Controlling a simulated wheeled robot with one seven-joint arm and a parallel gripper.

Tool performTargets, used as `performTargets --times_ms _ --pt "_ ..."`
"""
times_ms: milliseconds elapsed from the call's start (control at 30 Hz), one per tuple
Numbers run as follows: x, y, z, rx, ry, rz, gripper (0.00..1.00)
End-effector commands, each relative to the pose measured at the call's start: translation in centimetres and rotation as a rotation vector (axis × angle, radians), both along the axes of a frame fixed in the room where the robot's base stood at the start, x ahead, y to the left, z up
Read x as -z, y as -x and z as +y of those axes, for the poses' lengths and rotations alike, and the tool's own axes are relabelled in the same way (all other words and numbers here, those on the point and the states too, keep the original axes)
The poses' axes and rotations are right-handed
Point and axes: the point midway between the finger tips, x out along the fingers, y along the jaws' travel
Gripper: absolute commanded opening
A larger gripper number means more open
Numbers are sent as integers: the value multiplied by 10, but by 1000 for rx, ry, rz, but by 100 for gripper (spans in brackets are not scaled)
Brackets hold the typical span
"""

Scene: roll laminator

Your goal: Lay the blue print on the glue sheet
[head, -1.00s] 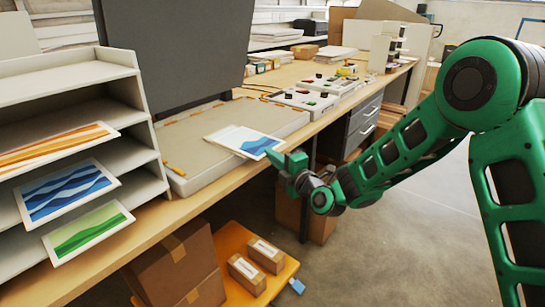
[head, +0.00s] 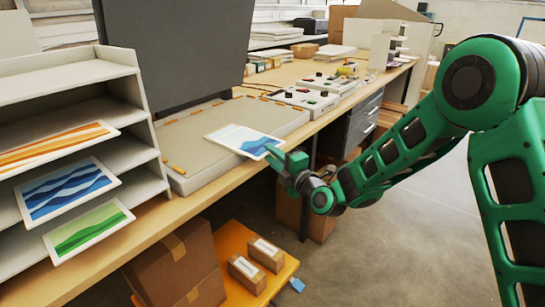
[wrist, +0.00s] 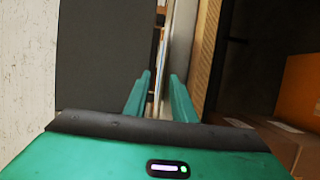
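The blue print (head: 253,142), a white-bordered card with blue waves, lies over the press bed at the table's front edge. The glue sheet is not distinguishable as a separate sheet; the print seems to cover most or all of it. My gripper (head: 284,157) is at the print's right end, close around its edge. In the wrist view my gripper (wrist: 160,85) shows its two green fingers apart, with a thin pale strip between them, perhaps the print edge-on. Whether the print touches a finger cannot be told.
The grey press bed (head: 190,172) has orange marks, and a dark raised panel (head: 180,50) stands behind it. A rack (head: 90,115) at left holds orange, blue and green prints. A control box (head: 303,98) sits beyond the bed. Cartons (head: 178,262) stand below.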

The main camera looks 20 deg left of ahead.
Motion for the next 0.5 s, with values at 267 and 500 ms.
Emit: performTargets --times_ms 267,500 --pt "1 7 -8 0 1 1 24" --pt "2 31 -37 1 2 4 24"
